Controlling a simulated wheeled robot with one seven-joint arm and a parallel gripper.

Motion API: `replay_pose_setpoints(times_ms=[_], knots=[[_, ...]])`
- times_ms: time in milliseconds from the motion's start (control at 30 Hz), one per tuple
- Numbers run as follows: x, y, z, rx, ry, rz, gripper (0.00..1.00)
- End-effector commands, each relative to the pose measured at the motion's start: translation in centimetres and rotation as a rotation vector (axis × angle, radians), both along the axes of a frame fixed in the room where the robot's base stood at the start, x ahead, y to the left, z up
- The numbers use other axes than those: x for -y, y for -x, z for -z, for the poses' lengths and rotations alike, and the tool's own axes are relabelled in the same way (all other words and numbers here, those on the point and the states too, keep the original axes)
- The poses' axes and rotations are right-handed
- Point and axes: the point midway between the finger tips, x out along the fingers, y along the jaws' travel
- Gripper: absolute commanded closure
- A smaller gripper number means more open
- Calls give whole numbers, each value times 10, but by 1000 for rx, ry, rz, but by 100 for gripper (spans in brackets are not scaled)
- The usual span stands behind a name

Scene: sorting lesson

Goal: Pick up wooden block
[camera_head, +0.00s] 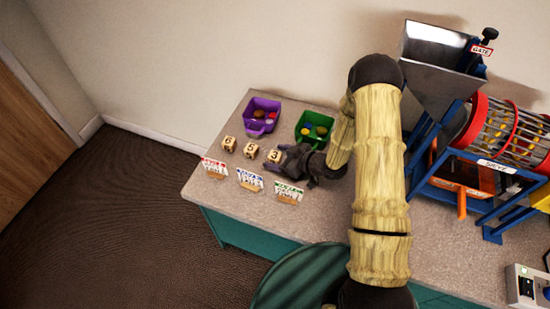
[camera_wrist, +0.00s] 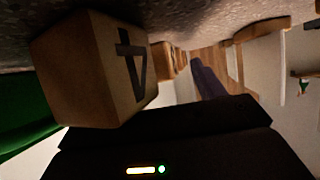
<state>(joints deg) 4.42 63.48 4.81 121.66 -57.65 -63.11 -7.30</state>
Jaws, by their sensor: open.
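My gripper (camera_head: 284,157) is open, low over the counter and right beside the right block. In the wrist view, a wooden block (camera_wrist: 75,70) with a dark figure like a 4 fills the upper left, very close to the dark gripper body. Another block (camera_wrist: 166,60) shows behind it. Whether the fingers straddle the near block cannot be told.
A purple bin (camera_head: 253,125) and a green bin (camera_head: 302,128) with coloured pieces stand behind the blocks. Label cards (camera_head: 249,180) stand in front. A sieve drum (camera_head: 505,135) and a metal hopper (camera_head: 433,62) occupy the right. The counter's front left edge is close.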

Motion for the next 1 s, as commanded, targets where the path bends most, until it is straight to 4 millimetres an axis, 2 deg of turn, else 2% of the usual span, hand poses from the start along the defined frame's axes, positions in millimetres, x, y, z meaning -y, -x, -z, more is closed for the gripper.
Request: replay_pose_setpoints(times_ms=[33, 300, 667, 833, 1000], knots=[[0, 0, 0, 0, 0, 0, 32], [0, 0, 0, 0, 0, 0, 85], [0, 0, -4, 0, 0, 0, 86], [0, -1, -21, 4, 1, 0, 86], [1, -1, -51, 5, 1, 1, 86]])
